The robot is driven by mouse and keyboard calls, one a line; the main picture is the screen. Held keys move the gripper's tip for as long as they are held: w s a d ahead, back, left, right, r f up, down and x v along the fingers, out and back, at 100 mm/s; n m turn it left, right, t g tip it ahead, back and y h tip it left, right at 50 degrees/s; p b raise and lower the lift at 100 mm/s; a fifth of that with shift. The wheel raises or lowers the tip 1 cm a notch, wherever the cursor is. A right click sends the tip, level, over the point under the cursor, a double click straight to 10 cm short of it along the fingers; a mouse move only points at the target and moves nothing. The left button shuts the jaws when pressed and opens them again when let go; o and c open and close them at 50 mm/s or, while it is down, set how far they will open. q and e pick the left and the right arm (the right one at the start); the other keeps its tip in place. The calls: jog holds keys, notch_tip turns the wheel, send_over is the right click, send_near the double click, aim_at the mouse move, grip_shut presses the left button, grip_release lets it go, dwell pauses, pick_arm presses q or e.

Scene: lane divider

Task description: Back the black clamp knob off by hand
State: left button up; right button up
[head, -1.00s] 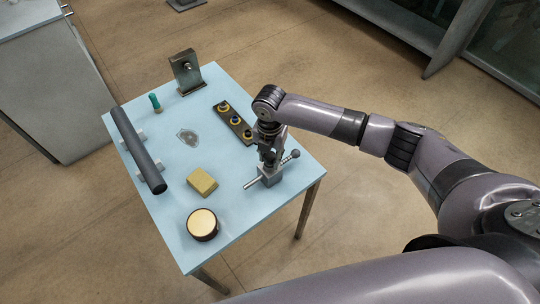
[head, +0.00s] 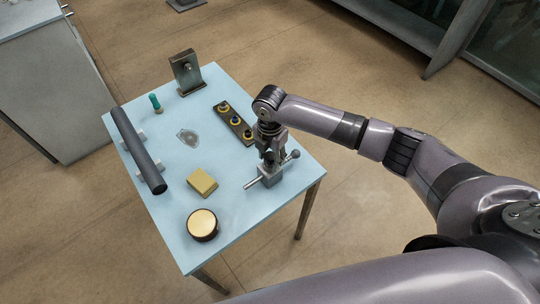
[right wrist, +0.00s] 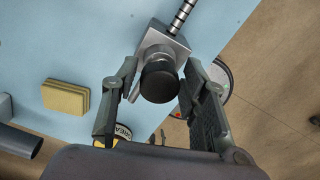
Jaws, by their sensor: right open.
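The black clamp knob (right wrist: 158,81) is a round dark cap on a grey metal clamp block (right wrist: 168,45), seen from above in the right wrist view. My right gripper (right wrist: 161,88) is open, with one finger on each side of the knob. I cannot tell whether either finger touches it. In the head view my right gripper (head: 270,152) points down over the clamp block (head: 270,176) near the table's right edge and hides the knob. My left gripper is not in view.
The clamp's rod (head: 251,183) sticks out left and a ball-ended handle (head: 294,154) right. Nearby on the blue table (head: 232,205) are a yellow block (head: 202,181), a strip with round yellow-black parts (head: 234,123) and a round tin (head: 202,224). A dark tube (head: 136,150) lies left.

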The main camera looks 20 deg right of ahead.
jog(key=m, duration=0.4)
jog(key=shift+m, duration=0.4)
jog(key=m, duration=0.3)
jog(key=shift+m, duration=0.3)
jog(key=c, duration=0.6)
jog(key=n, duration=1.2)
jog(key=o, duration=0.6)
